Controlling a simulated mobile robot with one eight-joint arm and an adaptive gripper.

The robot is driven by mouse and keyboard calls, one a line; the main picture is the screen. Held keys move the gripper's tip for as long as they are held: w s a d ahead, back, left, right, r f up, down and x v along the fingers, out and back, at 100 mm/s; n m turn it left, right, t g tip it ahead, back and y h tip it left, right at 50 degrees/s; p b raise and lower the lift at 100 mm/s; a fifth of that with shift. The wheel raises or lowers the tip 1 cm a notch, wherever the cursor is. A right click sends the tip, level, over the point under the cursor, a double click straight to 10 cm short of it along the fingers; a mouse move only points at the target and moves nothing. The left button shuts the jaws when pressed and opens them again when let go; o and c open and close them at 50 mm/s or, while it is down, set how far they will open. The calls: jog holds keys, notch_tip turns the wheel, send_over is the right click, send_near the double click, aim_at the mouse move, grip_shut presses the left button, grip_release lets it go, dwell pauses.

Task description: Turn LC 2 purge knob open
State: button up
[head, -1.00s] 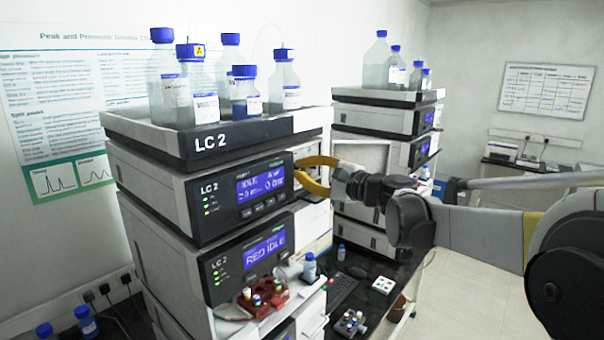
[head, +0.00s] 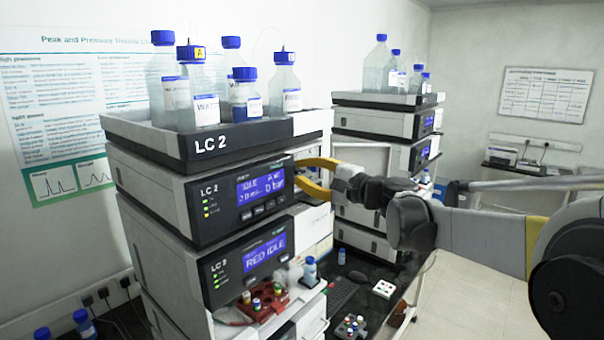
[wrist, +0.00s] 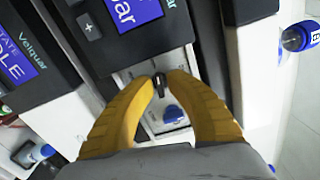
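LC 2 is the near instrument stack. Its pump module (head: 190,200) has a lit blue screen and an LC 2 label in the head view. In the wrist view a small dark knob (wrist: 159,84) stands on a light panel below the module's front. My gripper (wrist: 160,77) has its two yellow fingers on either side of the knob, tips close against it. It seems shut on the knob, though contact is hard to see. In the head view my gripper (head: 298,172) reaches the right end of the module's front, and the knob is hidden there.
A blue-capped fitting (wrist: 173,114) sits just below the knob. Solvent bottles (head: 246,98) stand in the top tray (head: 200,147). A red vial rack (head: 262,302) juts out below. A second stack (head: 375,120) stands behind.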

jog(key=shift+o, duration=0.5)
jog(key=v, duration=1.2)
jog(key=shift+f, duration=0.1)
